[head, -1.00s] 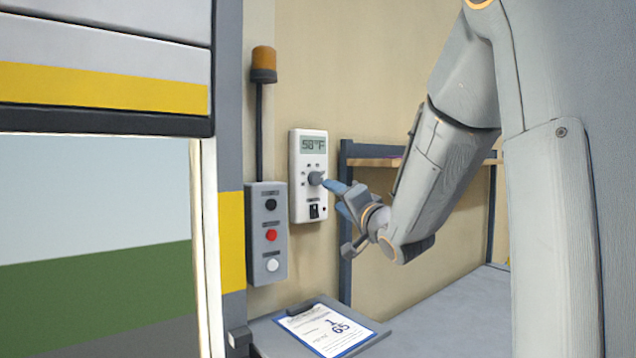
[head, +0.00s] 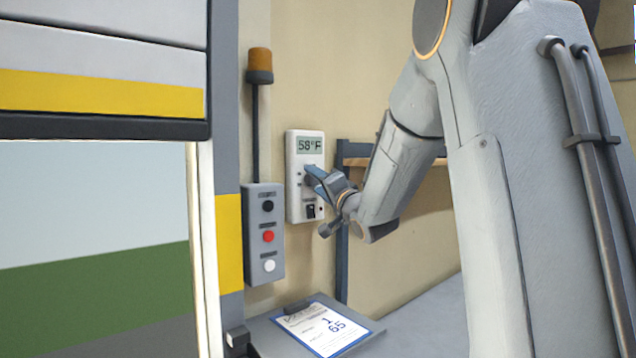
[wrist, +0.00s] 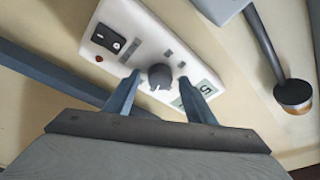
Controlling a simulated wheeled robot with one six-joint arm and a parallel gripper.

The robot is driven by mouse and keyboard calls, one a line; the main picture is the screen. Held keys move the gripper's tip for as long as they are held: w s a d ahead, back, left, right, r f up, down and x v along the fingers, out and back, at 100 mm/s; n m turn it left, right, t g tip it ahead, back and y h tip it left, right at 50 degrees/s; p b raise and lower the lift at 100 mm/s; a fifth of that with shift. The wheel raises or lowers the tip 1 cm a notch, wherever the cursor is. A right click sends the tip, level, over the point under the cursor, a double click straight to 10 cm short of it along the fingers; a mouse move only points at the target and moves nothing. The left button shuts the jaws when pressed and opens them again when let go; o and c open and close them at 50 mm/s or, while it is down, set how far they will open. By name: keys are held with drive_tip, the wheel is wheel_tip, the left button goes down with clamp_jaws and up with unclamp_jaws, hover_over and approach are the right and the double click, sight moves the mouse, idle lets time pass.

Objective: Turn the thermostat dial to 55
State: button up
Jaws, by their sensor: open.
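The white thermostat (head: 291,205) hangs on the beige wall, and its display (head: 310,146) reads 58°F. Its round dark grey dial (wrist: 160,76) shows in the wrist view between my two blue fingers, with a pale mark on it. In the head view my fingers largely cover the dial. My gripper (head: 312,178) is open, with one finger on each side of the dial. There looks to be a gap between each finger and the dial in the wrist view. A black rocker switch (wrist: 108,38) sits on the same plate.
A grey button box (head: 264,215) with black, red and white buttons hangs left of the thermostat, with an orange beacon (head: 260,62) on a pole above it. A clipboard (head: 322,328) lies on the ledge below. A blue shelf frame (head: 342,250) stands right of the thermostat.

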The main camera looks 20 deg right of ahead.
drive_tip(key=shift+c, duration=0.4)
drive_tip(key=c, duration=1)
drive_tip(key=shift+o, duration=0.2)
